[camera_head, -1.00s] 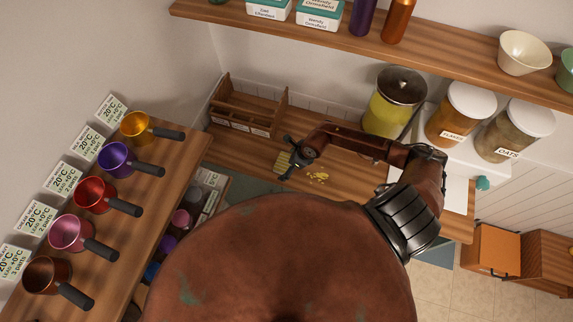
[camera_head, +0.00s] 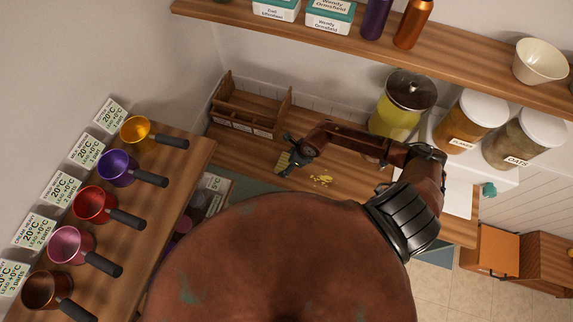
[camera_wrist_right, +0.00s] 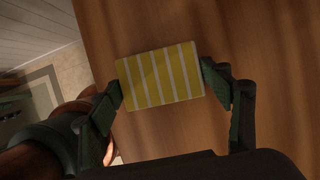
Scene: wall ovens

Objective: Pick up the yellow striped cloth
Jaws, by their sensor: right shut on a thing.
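The yellow striped cloth (camera_wrist_right: 160,77) is a small yellow rectangle with white stripes. In the right wrist view it sits between the two fingers of my right gripper (camera_wrist_right: 165,92), which touch its left and right edges. In the head view my right gripper (camera_head: 291,160) is over the wooden counter, and part of the cloth (camera_head: 283,161) shows at its left side. The gripper is shut on the cloth. I cannot tell how far the cloth is above the counter. My left gripper is not in view.
Yellow crumbs (camera_head: 321,180) lie on the counter (camera_head: 240,158) right of the gripper. A wooden organizer (camera_head: 249,106) stands behind it. A yellow-filled jar (camera_head: 401,103) stands behind my forearm. Several colored pans (camera_head: 95,203) line the left shelf. A long shelf (camera_head: 455,58) runs above.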

